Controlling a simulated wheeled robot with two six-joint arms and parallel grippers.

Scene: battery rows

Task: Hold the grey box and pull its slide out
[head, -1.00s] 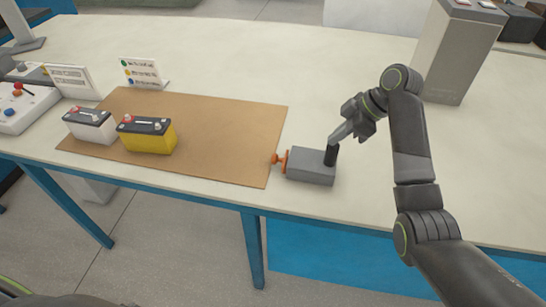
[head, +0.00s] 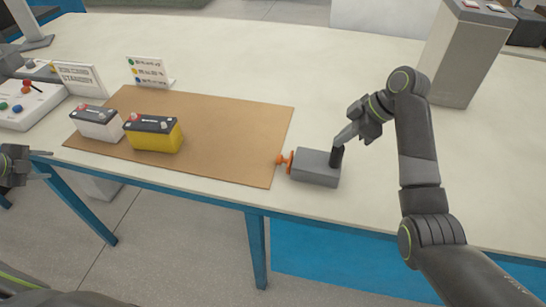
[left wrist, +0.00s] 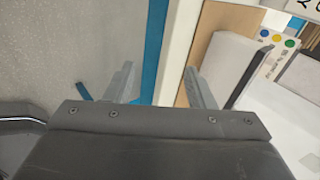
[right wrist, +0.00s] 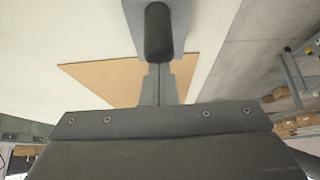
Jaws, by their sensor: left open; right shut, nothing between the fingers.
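The grey box (head: 315,168) lies on the table at the right end of the brown mat. An orange slide knob (head: 283,160) sticks out of its left end. A black upright post (head: 337,156) stands at its right end. My right gripper (head: 343,138) is shut and empty, its fingertips at the top of the post; I cannot tell whether they touch it. In the right wrist view the shut fingers (right wrist: 158,76) point at the black post (right wrist: 158,32) on the box. My left gripper (head: 48,165) is open and empty at the left edge, away from the box.
A white battery (head: 97,124) and a yellow battery (head: 155,137) stand on the brown mat (head: 235,130). Two signs, one of them with coloured dots (head: 150,72), stand behind. A tall grey box (head: 460,60) is at the back right. The table behind the grey box is clear.

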